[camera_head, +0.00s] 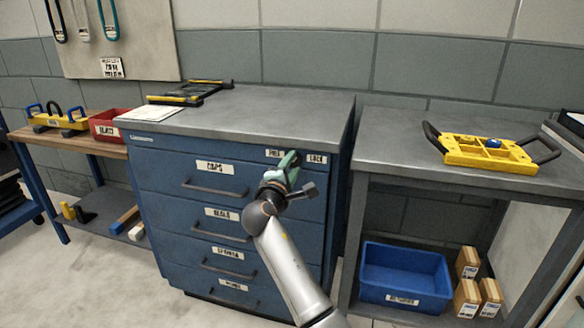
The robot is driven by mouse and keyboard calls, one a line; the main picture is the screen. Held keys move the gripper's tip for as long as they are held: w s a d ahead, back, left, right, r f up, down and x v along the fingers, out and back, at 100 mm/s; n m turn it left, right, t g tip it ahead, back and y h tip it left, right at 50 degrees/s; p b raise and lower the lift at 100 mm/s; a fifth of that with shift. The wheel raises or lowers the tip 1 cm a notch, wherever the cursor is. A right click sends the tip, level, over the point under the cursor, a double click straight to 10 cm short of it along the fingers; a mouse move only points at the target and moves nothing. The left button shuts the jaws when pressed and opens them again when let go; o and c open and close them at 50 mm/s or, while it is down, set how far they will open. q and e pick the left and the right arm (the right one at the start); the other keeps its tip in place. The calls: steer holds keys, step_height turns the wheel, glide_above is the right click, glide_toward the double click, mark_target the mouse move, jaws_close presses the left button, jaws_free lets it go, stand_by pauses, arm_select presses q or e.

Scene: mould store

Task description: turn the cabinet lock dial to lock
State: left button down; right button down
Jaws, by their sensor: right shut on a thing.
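The blue drawer cabinet (165,174) stands in the middle under a grey top. Two small white labels sit at the upper right of its front; the right one, the LOCK label (316,159), reads clearly, and the left one is partly covered. My right gripper (290,164) is at the cabinet front between these labels, shut on the lock dial. The gripper hides most of the dial, so I cannot tell which way it points. My left gripper is not in view.
A grey bench (386,151) on the right holds a yellow tray with black handles (478,160). Under it are a blue bin (406,299) and several small boxes. A black and yellow rack (186,97) lies on the cabinet top. A red bin (105,131) stands on the left table.

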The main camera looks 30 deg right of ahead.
steer(key=shift+m+b, duration=0.4)
steer(key=shift+m, duration=0.9)
steer(key=shift+c, duration=2.3)
jaws_free()
